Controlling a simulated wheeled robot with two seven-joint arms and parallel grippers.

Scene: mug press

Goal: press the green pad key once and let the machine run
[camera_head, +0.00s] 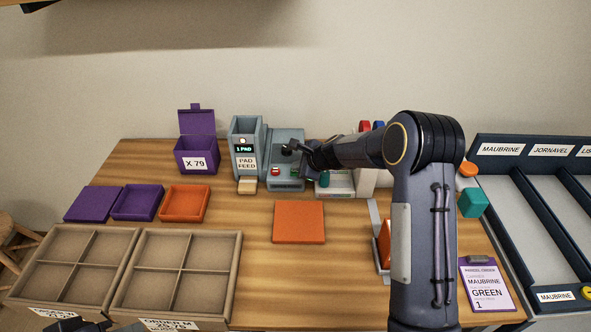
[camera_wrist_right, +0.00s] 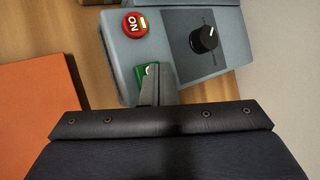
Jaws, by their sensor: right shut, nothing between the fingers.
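The grey control box (camera_head: 287,181) stands beside the pad feed machine (camera_head: 246,163), whose small display reads "1 PAD" in green. In the right wrist view the box carries a red key (camera_wrist_right: 134,23), a black dial (camera_wrist_right: 204,39) and a green key (camera_wrist_right: 142,73). My right gripper (camera_head: 295,148) is shut and empty over the box. In the wrist view its fingertips (camera_wrist_right: 153,70) overlap the green key and hide part of it. I cannot tell whether they touch it. A dark part of my left gripper (camera_head: 78,325) shows at the bottom left edge; its jaws are unclear.
A tan pad (camera_head: 247,186) lies at the feeder's foot. An orange square mat (camera_head: 299,222) lies in front of the box. Purple (camera_head: 137,203) and orange (camera_head: 185,203) trays and divided cartons (camera_head: 233,262) fill the left. An order clipboard (camera_head: 487,285) lies at the right.

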